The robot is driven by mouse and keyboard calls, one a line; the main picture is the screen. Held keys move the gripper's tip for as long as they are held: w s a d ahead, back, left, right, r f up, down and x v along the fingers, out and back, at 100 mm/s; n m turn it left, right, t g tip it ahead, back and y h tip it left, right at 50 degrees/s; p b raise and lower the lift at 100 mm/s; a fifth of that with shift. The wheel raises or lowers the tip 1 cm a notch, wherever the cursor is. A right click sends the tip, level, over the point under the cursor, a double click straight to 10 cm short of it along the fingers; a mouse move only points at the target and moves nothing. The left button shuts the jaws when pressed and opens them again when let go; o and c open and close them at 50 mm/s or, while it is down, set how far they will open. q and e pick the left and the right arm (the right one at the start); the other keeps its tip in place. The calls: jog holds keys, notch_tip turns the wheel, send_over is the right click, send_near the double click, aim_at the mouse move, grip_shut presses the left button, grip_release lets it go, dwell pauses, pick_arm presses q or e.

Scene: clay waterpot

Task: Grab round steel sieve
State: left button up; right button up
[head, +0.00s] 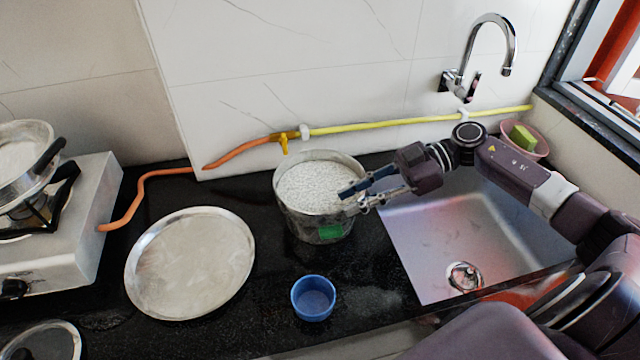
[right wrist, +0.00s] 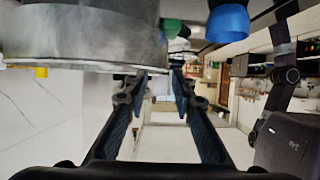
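A round steel vessel (head: 320,225) with a speckled white top and a green patch on its side stands on the black counter. I cannot tell whether this is the sieve; it has the only speckled, mesh-like surface near my arm. My right gripper (head: 353,199) is at the vessel's right edge, with its fingers overlapping the rim in the head view. In the right wrist view its fingers (right wrist: 158,82) are apart with nothing between them, and the vessel's metal wall (right wrist: 85,38) is at the upper left. Contact is unclear. My left gripper is not in view.
A large steel plate (head: 190,262) lies left of the vessel. A blue cup (head: 313,298) stands in front. The sink (head: 440,240) is at right, below a tap (head: 490,25). A stove (head: 85,210) with a pan is at left. A hose (head: 390,122) runs along the wall.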

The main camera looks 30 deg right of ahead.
aim_at(331, 211)
jog(key=shift+w+a, duration=0.1)
jog(key=shift+a, duration=0.1)
jog(key=shift+a+f+p, duration=0.2)
jog(key=shift+a+p, duration=0.1)
jog(key=shift+a, duration=0.05)
jog(key=p+x, duration=0.1)
jog(key=x, duration=0.3)
jog(key=shift+a+f, duration=0.1)
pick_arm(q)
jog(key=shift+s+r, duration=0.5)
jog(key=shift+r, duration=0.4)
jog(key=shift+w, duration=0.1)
pick_arm(e)
jog(key=shift+c, duration=0.3)
jog(key=shift+f, duration=0.1)
grip_shut()
